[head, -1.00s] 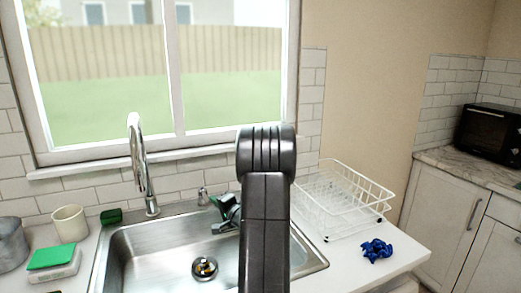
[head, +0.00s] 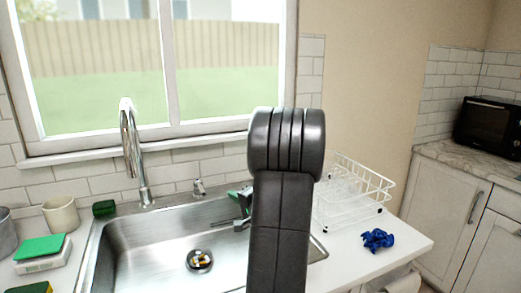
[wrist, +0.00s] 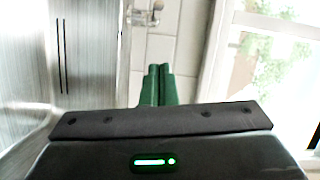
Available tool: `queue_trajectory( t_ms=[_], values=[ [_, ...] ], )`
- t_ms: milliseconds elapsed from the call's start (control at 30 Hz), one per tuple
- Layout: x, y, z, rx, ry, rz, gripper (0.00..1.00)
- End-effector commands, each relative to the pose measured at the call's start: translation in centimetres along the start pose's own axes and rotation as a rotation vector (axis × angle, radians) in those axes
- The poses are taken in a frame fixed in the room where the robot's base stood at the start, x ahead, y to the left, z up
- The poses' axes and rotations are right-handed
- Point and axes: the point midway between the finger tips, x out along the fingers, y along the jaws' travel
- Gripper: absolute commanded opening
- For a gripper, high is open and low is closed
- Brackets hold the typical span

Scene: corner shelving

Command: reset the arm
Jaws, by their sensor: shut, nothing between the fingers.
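My gripper (head: 238,197) shows partly in the head view, over the back right of the sink, and my dark arm link hides much of it. In the wrist view my gripper's green fingers (wrist: 158,85) are together with nothing between them. They point toward white tiles, and no object touches them there.
The steel sink (head: 130,262) lies below my arm, with a tall faucet (head: 134,150) at its back left. A white dish rack (head: 350,195) and a crumpled blue cloth (head: 377,239) are on the right counter. The window (head: 90,80) is behind.

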Motion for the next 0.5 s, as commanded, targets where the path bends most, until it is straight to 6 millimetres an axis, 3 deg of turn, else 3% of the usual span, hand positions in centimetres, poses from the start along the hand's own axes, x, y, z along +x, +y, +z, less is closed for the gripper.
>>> queue_trajectory(
  t_ms=[100, 500],
  values=[
    [-2.5, 0.1, 0.2, -0.001, 0.004, 0.0, 0.0],
    [6.1, -0.1, -0.4, 0.001, -0.003, 0.0, 0.0]
  ],
)
